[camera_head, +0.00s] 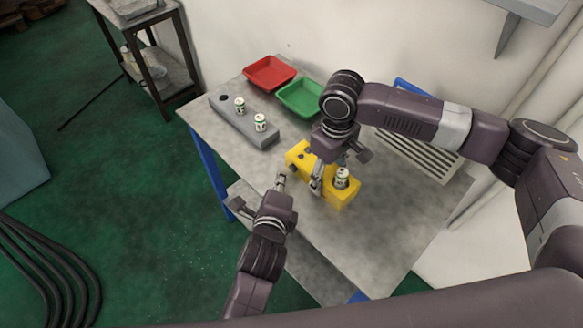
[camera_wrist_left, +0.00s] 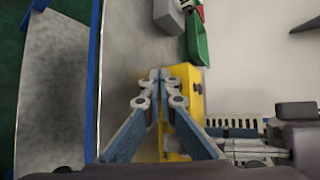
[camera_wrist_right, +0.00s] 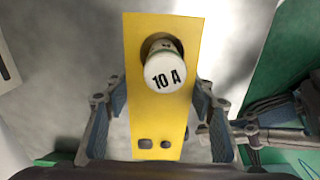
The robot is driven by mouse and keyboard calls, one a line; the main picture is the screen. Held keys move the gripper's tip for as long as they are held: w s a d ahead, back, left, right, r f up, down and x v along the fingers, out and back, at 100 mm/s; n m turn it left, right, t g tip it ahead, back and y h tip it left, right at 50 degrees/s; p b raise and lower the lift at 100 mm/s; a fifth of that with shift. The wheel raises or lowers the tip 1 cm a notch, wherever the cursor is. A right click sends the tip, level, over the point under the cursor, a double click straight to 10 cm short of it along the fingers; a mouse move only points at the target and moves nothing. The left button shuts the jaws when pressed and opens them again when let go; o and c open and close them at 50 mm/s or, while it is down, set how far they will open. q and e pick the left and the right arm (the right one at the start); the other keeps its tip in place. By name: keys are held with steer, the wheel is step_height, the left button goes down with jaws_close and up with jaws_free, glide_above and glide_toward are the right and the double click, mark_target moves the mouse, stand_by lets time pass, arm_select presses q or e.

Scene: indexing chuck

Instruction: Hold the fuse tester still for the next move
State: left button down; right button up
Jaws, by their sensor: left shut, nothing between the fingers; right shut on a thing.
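The yellow fuse tester (camera_head: 297,152) sits on the grey table. A white fuse (camera_head: 342,178) stands in its near-end hole; the right wrist view shows this fuse (camera_wrist_right: 165,72) with "10 A" on its cap. My right gripper (camera_head: 338,172) is above the tester, shut on its sides. In the right wrist view, its fingers (camera_wrist_right: 160,98) lie along both long sides of the tester (camera_wrist_right: 145,110). My left gripper (camera_head: 281,181) is shut and empty at the tester's left side. The left wrist view shows its closed fingertips (camera_wrist_left: 160,76) beside the tester (camera_wrist_left: 192,88); contact is unclear.
A grey block (camera_head: 228,118) holds two upright fuses (camera_head: 240,105) (camera_head: 260,122) at the table's far left. A red tray (camera_head: 269,72) and a green tray (camera_head: 300,97) lie along the wall. A slatted grey panel (camera_head: 420,150) is at the right. The front table area (camera_head: 370,240) is clear.

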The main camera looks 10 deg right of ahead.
arm_select(q)
steer(key=shift+w+d, duration=0.25)
steer(key=shift+d, duration=0.1)
steer(key=shift+w+d, duration=0.25)
stand_by(0.7)
steer(key=shift+w+d+r, duration=0.25)
steer(key=shift+w+d, duration=0.05)
steer(key=shift+w, duration=0.05)
arm_select(e)
steer(key=shift+a, duration=0.1)
stand_by(0.7)
arm_select(q)
steer(key=shift+s+a, duration=0.75)
